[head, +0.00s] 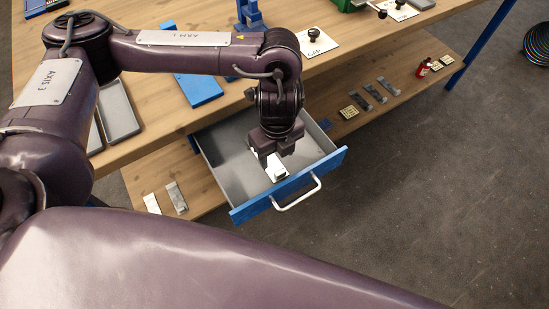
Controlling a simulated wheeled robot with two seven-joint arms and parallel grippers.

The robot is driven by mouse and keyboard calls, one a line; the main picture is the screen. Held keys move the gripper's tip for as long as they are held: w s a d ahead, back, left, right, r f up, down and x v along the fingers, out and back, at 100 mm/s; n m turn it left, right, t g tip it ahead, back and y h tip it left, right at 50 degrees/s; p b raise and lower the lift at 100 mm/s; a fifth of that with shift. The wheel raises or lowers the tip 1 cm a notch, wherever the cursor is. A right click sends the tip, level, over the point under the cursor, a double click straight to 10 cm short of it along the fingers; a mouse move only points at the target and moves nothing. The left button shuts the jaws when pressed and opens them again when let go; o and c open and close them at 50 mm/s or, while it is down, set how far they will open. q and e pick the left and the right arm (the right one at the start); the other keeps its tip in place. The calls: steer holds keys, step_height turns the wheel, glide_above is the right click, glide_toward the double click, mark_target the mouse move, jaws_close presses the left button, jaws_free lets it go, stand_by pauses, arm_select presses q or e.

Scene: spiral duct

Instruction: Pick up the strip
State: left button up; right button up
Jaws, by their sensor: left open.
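A light, narrow strip (278,174) lies in the open drawer, near its front. It looks white and metallic, and my left gripper hides part of it. My left gripper (273,158) points down over the drawer with its jaws open around or just above the strip; I cannot tell if they touch it. Other short metal strips lie on the lower shelf: a grey one (177,197) and a paler one (152,203) left of the drawer. My right gripper is out of view.
The blue-fronted drawer (245,206) is pulled out, with a white handle (299,195). Its walls stand around my gripper. The wooden bench top (240,95) overhangs behind. The lower shelf (395,107) holds small parts on the right. A blue plate (201,88) and grey tray (118,110) lie on the bench.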

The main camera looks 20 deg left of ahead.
mark_target(279, 171)
arm_select(q)
steer(key=shift+w+f, duration=0.2)
steer(key=shift+f, duration=0.8)
steer(key=f, duration=0.1)
steer(key=f+b, duration=0.1)
steer(key=f, duration=0.1)
steer(key=f+b, duration=0.1)
steer(key=f, duration=0.1)
steer(key=shift+s+d+f, duration=0.15)
steer(key=shift+d+f, duration=0.05)
steer(key=shift+d, duration=0.15)
steer(key=shift+f, duration=0.3)
steer(key=c, duration=0.7)
